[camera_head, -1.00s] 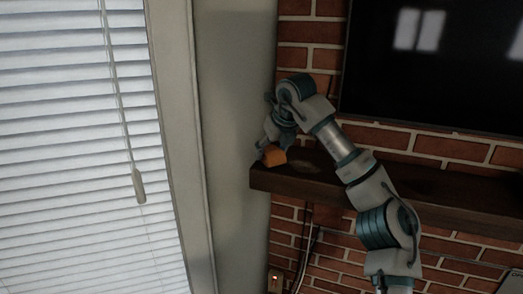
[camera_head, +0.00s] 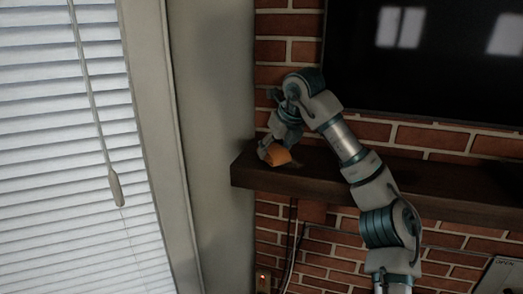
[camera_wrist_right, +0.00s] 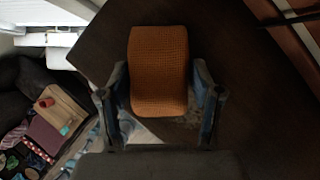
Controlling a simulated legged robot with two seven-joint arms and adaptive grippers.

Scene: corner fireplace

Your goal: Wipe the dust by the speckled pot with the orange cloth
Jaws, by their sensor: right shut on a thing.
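My right gripper (camera_head: 270,150) is shut on the orange cloth (camera_head: 279,156), a folded, block-like pad with a woven texture. In the head view it holds the cloth low at the dark wooden mantel shelf (camera_head: 420,182), near the shelf's left end. In the right wrist view the cloth (camera_wrist_right: 158,72) sits between the two fingers, over the dark shelf top. A faint pale, speckled patch (camera_wrist_right: 188,122) that looks like dust shows below the cloth, partly hidden. I cannot make out the speckled pot in either view. My left gripper is not in view.
A black television (camera_head: 440,60) hangs on the brick wall above the shelf. A window with blinds (camera_head: 70,150) is at the left. In the right wrist view a wooden tray (camera_wrist_right: 75,104) and a dark sofa lie below the shelf edge. The shelf's right stretch looks clear.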

